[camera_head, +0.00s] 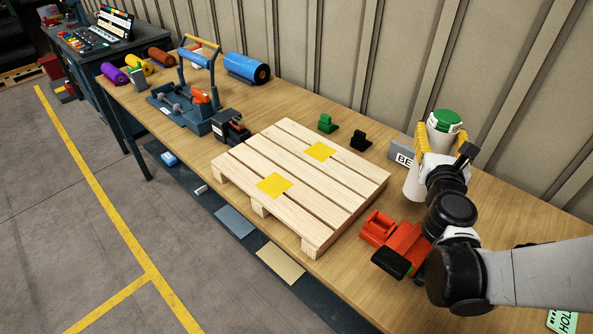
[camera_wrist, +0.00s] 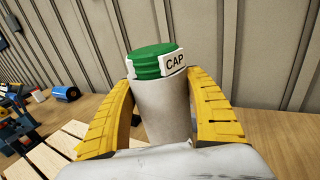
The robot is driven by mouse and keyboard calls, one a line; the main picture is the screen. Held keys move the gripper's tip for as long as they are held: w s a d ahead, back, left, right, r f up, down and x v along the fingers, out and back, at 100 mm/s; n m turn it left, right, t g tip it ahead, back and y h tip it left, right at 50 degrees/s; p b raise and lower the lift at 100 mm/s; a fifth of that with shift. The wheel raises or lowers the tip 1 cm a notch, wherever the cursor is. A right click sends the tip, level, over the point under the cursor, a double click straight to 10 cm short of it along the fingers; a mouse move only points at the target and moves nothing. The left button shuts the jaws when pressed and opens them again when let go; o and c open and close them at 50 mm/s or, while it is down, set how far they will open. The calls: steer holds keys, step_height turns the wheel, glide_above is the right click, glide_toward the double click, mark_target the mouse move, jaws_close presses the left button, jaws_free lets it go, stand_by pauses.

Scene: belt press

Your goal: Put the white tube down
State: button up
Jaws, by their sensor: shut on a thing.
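The white tube (camera_head: 414,183) stands upright at the right of the wooden table, with a green cap on top and a white label reading "CAP". In the wrist view the tube (camera_wrist: 163,108) fills the middle, between two yellow ribbed fingers. My gripper (camera_head: 438,138) is shut around the tube's upper part, below the cap. My wrist hides part of the tube in the head view. I cannot tell whether its lower end touches the table.
A grey block lettered "BE" (camera_head: 402,150) is just left of the tube. A wooden pallet (camera_head: 310,190) with two yellow squares lies further left. A red tool (camera_head: 395,240) lies in front, near my arm. Green (camera_head: 327,124) and black (camera_head: 360,141) small pieces stand behind the pallet.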

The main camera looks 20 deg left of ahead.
steer(key=s+a+r+y, duration=0.1)
steer(key=s+a+r, duration=0.25)
steer(key=a, duration=0.35)
steer(key=s+a+r, duration=0.3)
steer(key=s+a, duration=0.2)
steer(key=a, duration=0.1)
steer(key=a+f+n+b, duration=0.1)
steer(key=a+f+b, duration=0.5)
steer(key=a+f, duration=0.4)
steer(key=shift+w+a+f, duration=0.2)
steer(key=shift+a+f, duration=0.05)
steer(key=shift+a, duration=0.85)
steer(key=shift+f, duration=0.15)
steer(key=o, duration=1.4)
